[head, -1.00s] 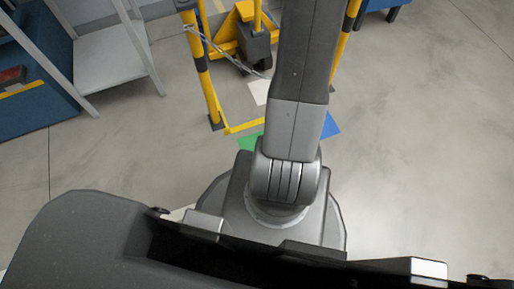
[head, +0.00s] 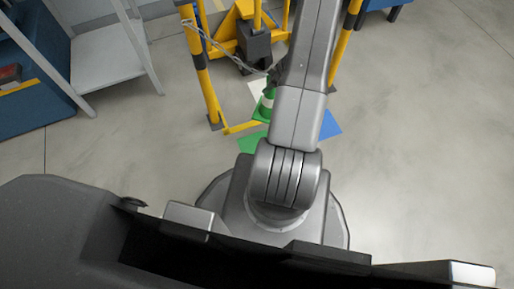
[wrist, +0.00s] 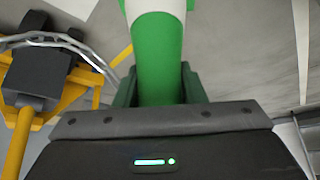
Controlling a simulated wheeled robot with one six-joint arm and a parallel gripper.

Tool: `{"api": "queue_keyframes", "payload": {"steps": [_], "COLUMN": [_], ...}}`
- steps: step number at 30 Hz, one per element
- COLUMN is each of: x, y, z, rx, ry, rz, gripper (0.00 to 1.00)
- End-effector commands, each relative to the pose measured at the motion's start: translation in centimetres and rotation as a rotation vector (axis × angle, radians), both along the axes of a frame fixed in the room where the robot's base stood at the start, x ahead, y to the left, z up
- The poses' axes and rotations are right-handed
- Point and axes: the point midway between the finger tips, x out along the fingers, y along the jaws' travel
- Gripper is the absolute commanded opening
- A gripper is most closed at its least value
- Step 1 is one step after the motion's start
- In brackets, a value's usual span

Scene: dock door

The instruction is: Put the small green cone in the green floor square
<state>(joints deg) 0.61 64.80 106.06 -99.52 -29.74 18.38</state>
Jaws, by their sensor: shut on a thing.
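The small green cone (head: 268,104), with a white band, shows just left of my arm in the head view. My gripper (head: 272,80) is at its upper part, partly hidden by my arm. In the wrist view the green cone (wrist: 160,65) stands out from between the jaws, and my gripper is shut on it. The green floor square (head: 251,142) lies nearer to me than the cone, partly covered by my arm. I cannot tell how high the cone is above the floor.
A white square (head: 257,90) and a blue square (head: 330,125) lie near the green one. A yellow-and-black barrier post (head: 203,80) and a yellow floor bar stand close on the left. A yellow pallet jack (head: 238,30) is behind. A grey shelf (head: 112,60) stands far left; open floor lies right.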

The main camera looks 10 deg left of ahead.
Motion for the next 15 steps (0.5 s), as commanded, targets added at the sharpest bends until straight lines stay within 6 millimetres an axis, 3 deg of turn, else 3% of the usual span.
{"api": "queue_keyframes", "payload": {"steps": [1, 6, 15], "x": [-1.1, -4.8, -9.1], "y": [0.6, 2.2, 3.4], "z": [-1.5, -5.4, -8.8], "rx": [0.001, 0.004, 0.009], "ry": [0.007, 0.008, 0.005], "rz": [0.089, 0.386, 0.677], "gripper": [0.00, 0.00, 0.00]}}
